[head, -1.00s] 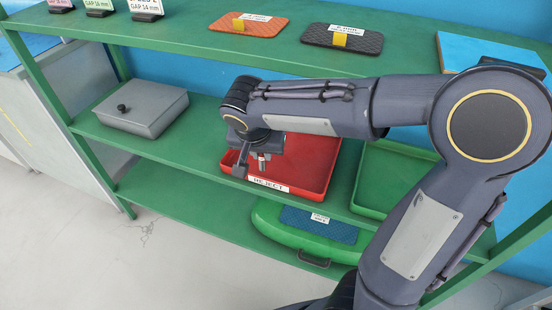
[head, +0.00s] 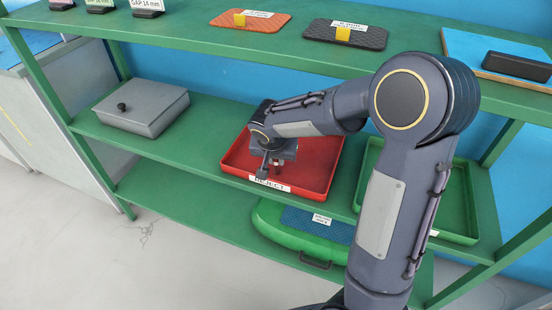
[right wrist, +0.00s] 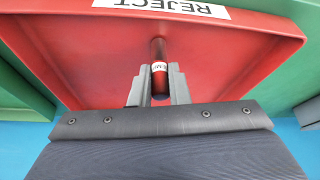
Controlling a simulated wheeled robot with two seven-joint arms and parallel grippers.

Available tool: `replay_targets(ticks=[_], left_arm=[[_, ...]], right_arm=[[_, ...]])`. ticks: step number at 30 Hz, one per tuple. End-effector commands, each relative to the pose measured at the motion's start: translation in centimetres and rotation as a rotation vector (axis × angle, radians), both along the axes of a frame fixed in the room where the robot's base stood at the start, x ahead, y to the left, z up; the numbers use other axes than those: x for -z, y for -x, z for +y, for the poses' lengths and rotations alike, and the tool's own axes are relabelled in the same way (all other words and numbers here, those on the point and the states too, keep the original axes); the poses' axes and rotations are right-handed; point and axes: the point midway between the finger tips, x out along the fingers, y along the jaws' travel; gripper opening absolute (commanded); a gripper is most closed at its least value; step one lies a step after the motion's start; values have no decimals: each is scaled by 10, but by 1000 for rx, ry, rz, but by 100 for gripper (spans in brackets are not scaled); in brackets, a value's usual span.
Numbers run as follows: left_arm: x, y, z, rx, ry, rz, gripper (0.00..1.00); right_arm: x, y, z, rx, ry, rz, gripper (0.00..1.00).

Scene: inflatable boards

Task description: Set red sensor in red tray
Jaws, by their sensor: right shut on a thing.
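The red tray (head: 318,178), with a REJECT label on its front, sits on the middle green shelf. My right gripper (head: 271,170) reaches down over the tray's front left part. In the right wrist view my right gripper (right wrist: 158,90) is shut on the red sensor (right wrist: 158,55), a small dark red cylinder with a white band. The red tray (right wrist: 90,45) fills the background behind it there. I cannot tell whether the sensor touches the tray floor. In the head view the sensor is mostly hidden by the fingers. My left gripper is not in view.
A green tray (head: 459,205) stands to the right of the red tray, partly behind my arm. A grey lidded box (head: 140,106) is at the shelf's left. Orange (head: 262,21) and black (head: 365,37) boards lie on the upper shelf. A green case (head: 275,228) is below.

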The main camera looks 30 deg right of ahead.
Motion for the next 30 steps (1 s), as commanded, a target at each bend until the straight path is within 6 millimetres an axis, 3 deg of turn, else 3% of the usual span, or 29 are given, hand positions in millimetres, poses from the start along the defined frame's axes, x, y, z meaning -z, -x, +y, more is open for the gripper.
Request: replay_targets(ticks=[8,9,13,23,26,30], left_arm=[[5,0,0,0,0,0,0],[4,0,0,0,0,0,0],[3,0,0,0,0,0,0],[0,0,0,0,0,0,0],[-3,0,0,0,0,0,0],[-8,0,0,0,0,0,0]], right_arm=[[4,0,0,1,0,-1,0],[2,0,0,1,0,0,20],[2,0,0,1,0,0,37],[-1,0,0,1,0,0,37],[-9,1,2,1,0,-2,37],[-34,9,8,0,-2,-5,37]])
